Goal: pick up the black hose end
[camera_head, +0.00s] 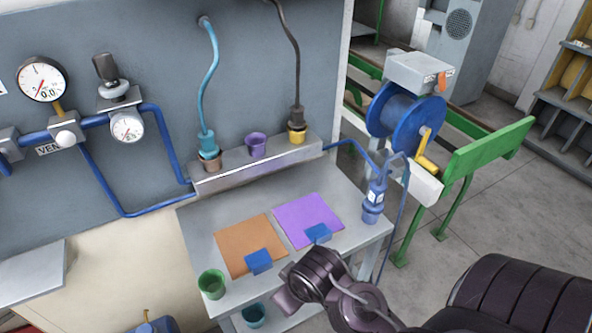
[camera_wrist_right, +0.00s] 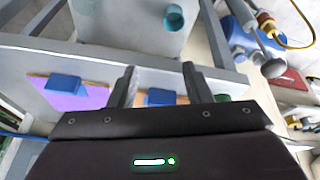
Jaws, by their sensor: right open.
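The black hose (camera_head: 292,50) hangs down the grey wall panel in the head view. Its black end (camera_head: 297,113) sits upright in a yellow cup (camera_head: 297,135) at the right of the grey ledge. My right arm reaches over the bench front in the head view, well below and in front of the hose end. My right gripper (camera_wrist_right: 159,68) shows in the right wrist view with its two fingers apart and nothing between them. The hose end is not in the right wrist view. My left gripper is in neither view.
A light blue hose (camera_head: 211,65) ends in a brown cup (camera_head: 210,161); a purple cup (camera_head: 256,145) stands between. The bench holds an orange mat (camera_head: 240,240), a purple mat (camera_head: 307,215), blue blocks (camera_head: 259,262), a green cup (camera_head: 212,284) and a blue bottle (camera_head: 373,205).

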